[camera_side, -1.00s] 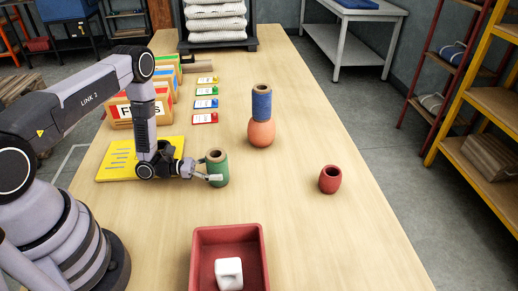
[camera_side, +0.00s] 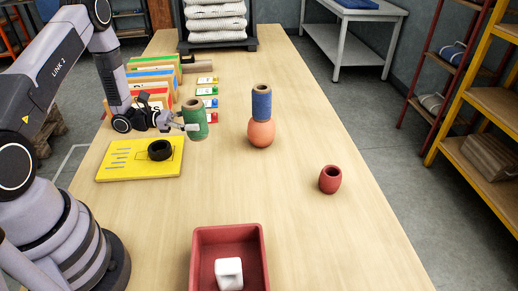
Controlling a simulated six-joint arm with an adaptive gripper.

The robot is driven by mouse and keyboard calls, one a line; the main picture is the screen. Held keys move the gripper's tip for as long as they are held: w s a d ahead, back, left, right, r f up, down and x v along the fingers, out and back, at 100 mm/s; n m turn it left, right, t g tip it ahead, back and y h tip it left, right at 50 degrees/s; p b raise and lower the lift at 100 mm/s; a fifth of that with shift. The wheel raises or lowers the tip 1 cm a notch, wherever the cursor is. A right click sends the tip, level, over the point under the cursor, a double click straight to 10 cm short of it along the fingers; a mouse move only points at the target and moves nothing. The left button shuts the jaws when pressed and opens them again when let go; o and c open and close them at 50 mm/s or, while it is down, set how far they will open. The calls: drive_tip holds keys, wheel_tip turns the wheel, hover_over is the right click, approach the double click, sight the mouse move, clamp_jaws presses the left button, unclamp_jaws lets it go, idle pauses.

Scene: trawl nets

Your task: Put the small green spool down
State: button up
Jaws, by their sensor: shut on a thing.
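The small green spool (camera_side: 195,119) has a brown core and stands roughly upright in my gripper (camera_side: 190,127). My gripper is shut on its side and comes in from the left. The spool appears to be above the table, in front of the row of coloured tags and left of the orange vase. I cannot tell exactly how high it is. Part of its side is hidden by a finger.
A blue spool (camera_side: 262,101) stands on an orange vase (camera_side: 261,133). A yellow board (camera_side: 115,173) carries a black ring (camera_side: 160,150). Files (camera_side: 150,88) and coloured tags (camera_side: 208,91) lie behind. A red pot (camera_side: 330,179) and red tray (camera_side: 198,262) with a white object are nearer. The table's middle is clear.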

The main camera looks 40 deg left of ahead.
drive_tip(key=w+a+f, duration=0.2)
drive_tip(key=w, duration=0.2)
drive_tip(key=w+a+f, duration=0.2)
drive_tip(key=w+f, duration=0.1)
drive_tip(key=w, duration=0.1)
drive_tip(key=w+a+f, duration=0.2)
drive_tip(key=w, duration=0.2)
drive_tip(key=shift+w+a+f, duration=0.1)
drive_tip(key=shift+a+f, duration=0.25)
drive_tip(key=shift+f, duration=0.05)
drive_tip(key=shift+w+a+f, duration=0.1)
drive_tip(key=shift+w+f, duration=0.5)
drive_tip(key=shift+f, duration=1.5)
drive_tip(key=shift+f, duration=0.15)
drive_tip(key=o, duration=1.2)
drive_tip(key=shift+o, duration=0.2)
